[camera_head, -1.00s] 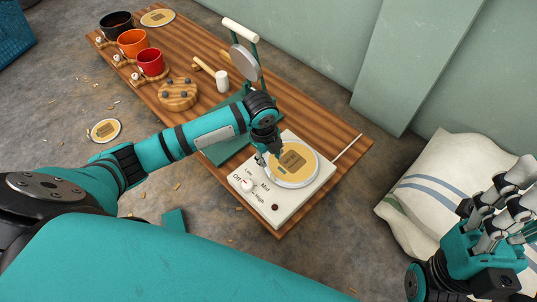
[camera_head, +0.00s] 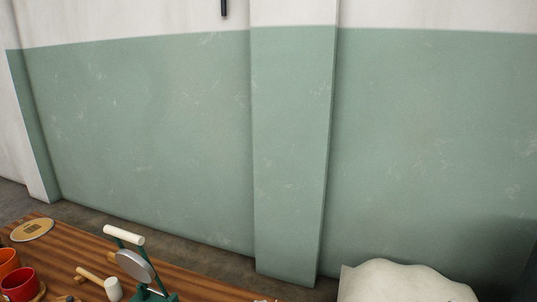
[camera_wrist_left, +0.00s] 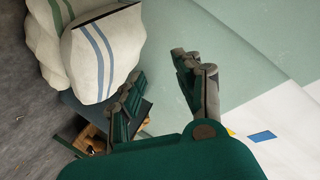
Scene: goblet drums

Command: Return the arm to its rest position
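My left gripper (camera_wrist_left: 158,74) shows in the left wrist view. Its two dark jointed fingers are spread apart with nothing between them, so it is open and empty. It is up off the table, with the green and white wall behind it. Neither arm shows in the head view now. My right gripper is not in view.
The wooden table (camera_head: 190,284) lies low in the head view. It bears a green press (camera_head: 138,265), a wooden mallet (camera_head: 113,289), a red cup (camera_head: 20,286) and a round disc (camera_head: 32,229). White sacks (camera_head: 405,282) lie right, against the green wall (camera_head: 150,130).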

